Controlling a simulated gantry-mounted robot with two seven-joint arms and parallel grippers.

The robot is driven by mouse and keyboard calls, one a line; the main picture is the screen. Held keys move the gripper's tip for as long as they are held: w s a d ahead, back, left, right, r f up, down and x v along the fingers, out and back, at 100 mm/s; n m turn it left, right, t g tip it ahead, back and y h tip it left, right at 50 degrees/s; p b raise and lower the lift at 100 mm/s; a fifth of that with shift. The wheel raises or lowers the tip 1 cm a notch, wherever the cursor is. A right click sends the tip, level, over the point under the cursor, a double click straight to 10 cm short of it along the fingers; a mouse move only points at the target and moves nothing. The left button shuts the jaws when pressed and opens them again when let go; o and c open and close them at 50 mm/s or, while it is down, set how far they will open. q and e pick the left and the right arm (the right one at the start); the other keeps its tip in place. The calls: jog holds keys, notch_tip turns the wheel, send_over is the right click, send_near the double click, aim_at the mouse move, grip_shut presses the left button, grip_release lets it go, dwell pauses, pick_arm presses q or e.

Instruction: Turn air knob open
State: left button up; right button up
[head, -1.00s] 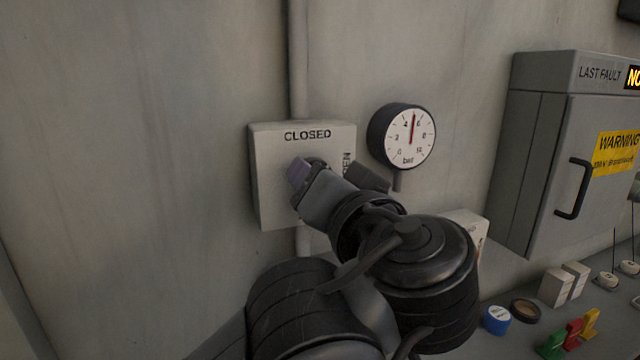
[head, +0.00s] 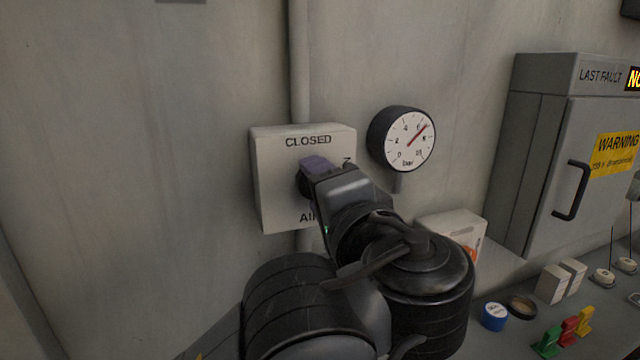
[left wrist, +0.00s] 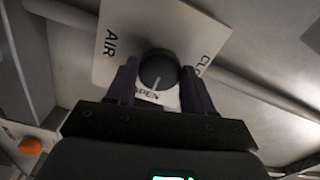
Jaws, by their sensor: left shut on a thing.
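The air knob (left wrist: 158,70) is round and black with a white pointer line, on a pale wall box (head: 282,180) marked CLOSED at the top and AIR at the bottom. In the left wrist view, the pointer line aims at the partly covered OPEN label (left wrist: 150,94). My left gripper (left wrist: 158,84) is shut on the knob, one dark finger on each side. In the head view, the left gripper (head: 318,172) lies over the box front and hides most of the knob and the OPEN label. My right gripper is not in view.
A round pressure gauge (head: 408,138) sits right of the box, its red needle pointing up and right. A grey cabinet (head: 545,130) with a yellow warning label stands further right. Blue tape (head: 494,316) and coloured clips (head: 568,331) lie on the bench. A pipe (head: 299,60) runs above the box.

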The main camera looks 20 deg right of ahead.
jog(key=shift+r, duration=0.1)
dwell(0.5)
pick_arm(q)
jog(key=o, duration=1)
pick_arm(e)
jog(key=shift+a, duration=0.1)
pick_arm(q)
jog(key=shift+o, duration=0.2)
jog(key=shift+s, duration=0.15)
